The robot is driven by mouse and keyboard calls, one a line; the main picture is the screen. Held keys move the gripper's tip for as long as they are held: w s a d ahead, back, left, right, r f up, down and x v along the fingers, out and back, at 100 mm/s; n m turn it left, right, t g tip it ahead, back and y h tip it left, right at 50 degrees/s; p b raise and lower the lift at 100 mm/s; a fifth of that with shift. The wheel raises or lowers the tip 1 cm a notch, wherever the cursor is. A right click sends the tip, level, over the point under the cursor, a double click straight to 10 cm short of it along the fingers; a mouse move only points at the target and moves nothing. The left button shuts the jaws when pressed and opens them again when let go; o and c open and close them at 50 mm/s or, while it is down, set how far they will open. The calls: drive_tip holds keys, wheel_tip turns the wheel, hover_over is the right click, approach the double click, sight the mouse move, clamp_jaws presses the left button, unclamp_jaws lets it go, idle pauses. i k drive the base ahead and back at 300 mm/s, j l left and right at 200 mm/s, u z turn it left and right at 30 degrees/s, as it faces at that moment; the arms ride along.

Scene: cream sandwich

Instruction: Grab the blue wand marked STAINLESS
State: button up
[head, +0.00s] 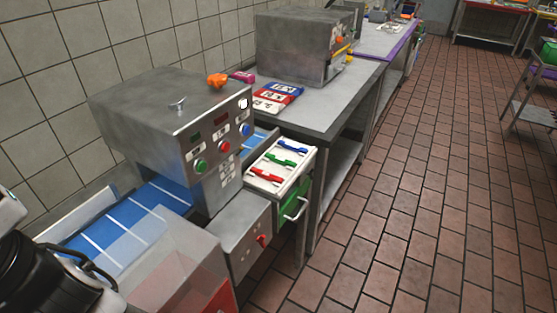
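A small blue handled item (293,146), perhaps the wand, lies at the far end of a white tray (306,158) to the right of the conveyor machine. A green item (285,161) and a red item (267,176) of similar shape lie nearer on the same tray. Any lettering is too small to read, so I cannot confirm the STAINLESS mark. Part of my arm shows at the lower left, well away from the tray. My gripper's fingers are not in view.
A metal machine (160,105) with coloured buttons stands over a blue conveyor belt (115,228). A steel table (325,108) behind holds red and blue panels (277,96) and another metal machine (300,45). A green drawer (287,208) with a white handle is below the tray.

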sight(287, 145)
drive_tip(key=i+l+u, duration=0.1)
drive_tip(key=i+l, duration=0.15)
drive_tip(key=i+l+u, duration=0.15)
drive_tip(key=l, duration=0.3)
drive_tip(key=i+l+u, duration=0.1)
drive_tip(key=i+l, duration=0.2)
drive_tip(key=i+l+u, duration=0.15)
drive_tip(key=l, duration=0.3)
drive_tip(key=j+z, duration=0.25)
drive_tip(key=z, duration=0.15)
drive_tip(key=k+j+z, duration=0.1)
drive_tip(key=z, duration=0.35)
drive_tip(key=i+j, duration=0.45)
